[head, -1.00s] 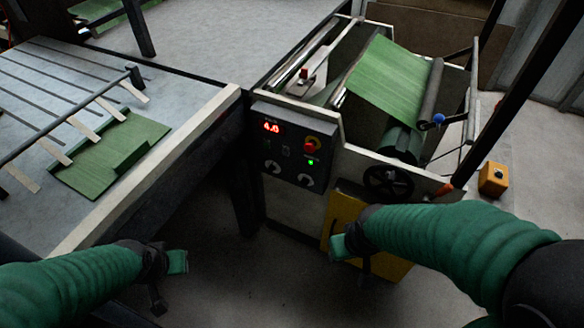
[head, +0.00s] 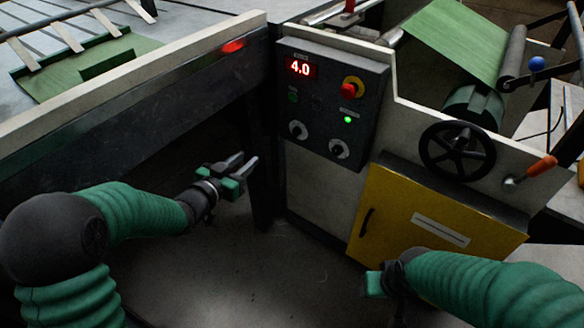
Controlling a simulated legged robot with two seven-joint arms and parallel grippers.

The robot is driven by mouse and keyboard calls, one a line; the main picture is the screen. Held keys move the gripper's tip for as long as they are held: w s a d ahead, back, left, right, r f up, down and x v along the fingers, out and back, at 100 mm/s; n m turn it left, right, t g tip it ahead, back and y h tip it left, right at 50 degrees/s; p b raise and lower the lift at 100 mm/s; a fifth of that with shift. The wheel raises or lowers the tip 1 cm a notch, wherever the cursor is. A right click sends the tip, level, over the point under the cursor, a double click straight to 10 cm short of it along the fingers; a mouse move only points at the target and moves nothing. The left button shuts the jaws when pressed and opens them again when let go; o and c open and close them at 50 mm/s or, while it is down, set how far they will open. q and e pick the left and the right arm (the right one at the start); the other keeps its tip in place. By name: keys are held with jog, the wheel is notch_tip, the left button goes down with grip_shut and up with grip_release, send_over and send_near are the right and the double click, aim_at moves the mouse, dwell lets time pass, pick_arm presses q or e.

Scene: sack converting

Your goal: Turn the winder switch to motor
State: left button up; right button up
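The winder's dark control panel (head: 332,98) is at upper centre, with a red 4.0 display (head: 300,67). A red emergency button (head: 349,90) on a yellow ring and a lit green lamp (head: 348,119) are on its right side. Two round switches with pale dials sit low on the panel, the left switch (head: 298,130) and the right switch (head: 339,149). Their labels are too small to read. My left gripper (head: 246,166) is open and empty, left of the panel and apart from it. My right gripper (head: 376,284) is low, before the yellow door; its fingers are not clear.
A black handwheel (head: 457,151) and an orange-handled lever (head: 542,166) stick out right of the panel. The yellow cabinet door (head: 430,222) is below. A table edge (head: 130,75) runs along the left. Green sheet (head: 459,40) runs over rollers behind.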

pick_arm(q)
notch_tip(320, 180, down, 4)
jog(key=d+m+h+b, duration=0.1)
jog(key=d+h+b, duration=0.1)
jog(key=h+b, duration=0.1)
jog(key=b, duration=0.7)
send_near(293, 135)
jog(key=shift+m+t+h, duration=0.3)
jog(key=shift+t, duration=0.1)
jog(key=x, duration=0.4)
jog(key=f+x, duration=0.1)
jog(key=x, duration=0.2)
jog(key=shift+w, duration=0.1)
jog(key=shift+w+d+r, duration=0.15)
jog(key=shift+w+d, duration=0.3)
jog(key=shift+w, duration=0.05)
pick_arm(e)
jog(key=s+x, duration=0.3)
jog(key=x, duration=1)
jog(key=shift+a+f, duration=0.15)
jog(key=shift+f, duration=0.25)
pick_arm(q)
grip_shut()
